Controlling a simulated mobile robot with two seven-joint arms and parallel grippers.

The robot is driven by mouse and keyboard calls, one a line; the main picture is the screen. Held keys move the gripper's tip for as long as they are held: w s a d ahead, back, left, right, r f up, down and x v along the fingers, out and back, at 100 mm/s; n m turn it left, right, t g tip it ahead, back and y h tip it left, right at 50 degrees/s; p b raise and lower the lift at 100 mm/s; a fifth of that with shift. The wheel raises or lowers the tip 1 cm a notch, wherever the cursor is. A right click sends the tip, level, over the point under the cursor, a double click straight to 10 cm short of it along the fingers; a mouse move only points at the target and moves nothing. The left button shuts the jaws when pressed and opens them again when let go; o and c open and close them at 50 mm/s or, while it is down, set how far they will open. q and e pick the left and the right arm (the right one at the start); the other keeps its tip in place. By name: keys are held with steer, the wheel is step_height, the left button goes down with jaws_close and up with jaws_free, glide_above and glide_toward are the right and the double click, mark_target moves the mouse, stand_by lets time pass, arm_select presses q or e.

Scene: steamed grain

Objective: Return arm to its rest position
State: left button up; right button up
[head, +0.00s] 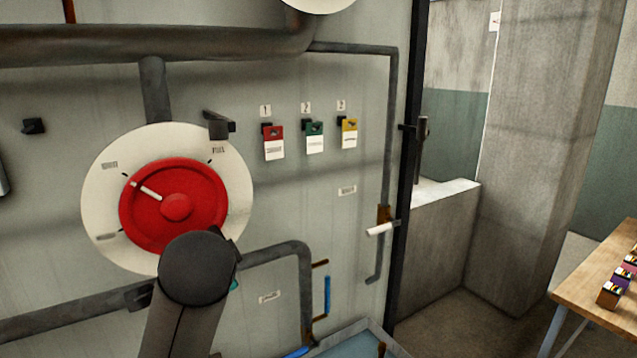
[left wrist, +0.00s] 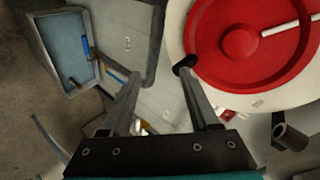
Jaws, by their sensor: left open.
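The dial has a white pointer and sits on a white round plate (head: 103,205). In the left wrist view my left gripper (left wrist: 158,75) is open, with nothing between its fingers. The red dial (left wrist: 215,65) is at the upper right there. One fingertip overlaps the edge of the white plate (left wrist: 178,22) in the picture; I cannot tell whether it touches. My right gripper is not in view.
Thick pipes (head: 150,42) run along the grey panel. A blue basin (left wrist: 62,50) lies below. A wooden table (head: 600,290) stands at far right, with open floor before it.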

arm_select(q)
steer(key=s+f+n+g+h, duration=0.1)
steer(key=s+f, duration=0.2)
steer(key=f, duration=0.3)
steer(key=s+f+n+g, duration=0.1)
steer(key=s+f, duration=0.3)
steer(key=f, duration=0.2)
steer(key=s+f+n+g+h, duration=0.1)
steer(key=s+f+n+g, duration=0.2)
steer(key=s+f, duration=0.6)
steer(key=s+f+n+g+h, duration=0.1)
steer(key=s+f+n+g, duration=0.3)
steer(key=s, duration=0.9)
step_height(320, 180, down, 28)
steer(key=s+m+b, duration=0.1)
steer(key=s+b, duration=0.1)
steer(key=b, duration=0.2)
steer(key=s+a+f+b, duration=0.2)
steer(key=s+f+b, duration=0.1)
steer(key=s+f, duration=1.2)
steer(key=shift+s+a+f+g, duration=0.2)
steer(key=shift+f+g, duration=0.2)
steer(key=shift+f, duration=0.45)
